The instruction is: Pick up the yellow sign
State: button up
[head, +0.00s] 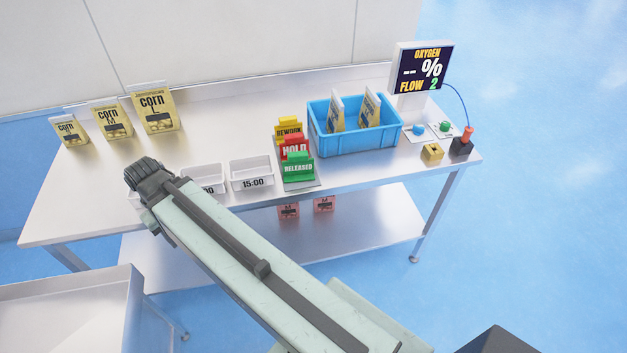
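The yellow sign (289,125), lettered REWORK, stands upright at the back of a short row of signs on the table. The red HOLD sign (295,149) stands in front of it and the green RELEASED sign (298,168) in front of that. The red sign hides the yellow sign's lower part. My arm reaches from the lower right to a dark joint left of the signs, well apart from the yellow sign. No gripper fingers can be made out.
A blue bin (355,142) with two pouches stands close right of the signs. White trays (251,173) sit to their left. Several corn pouches (157,112) stand at the back left. An oxygen display (421,70) is at the right. The table (225,115) is clear behind the trays.

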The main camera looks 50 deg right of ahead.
aim_at(289, 124)
jog(key=k, duration=0.7)
jog(key=u, duration=0.45)
jog(key=i, duration=1.15)
jog(key=z, duration=1.85)
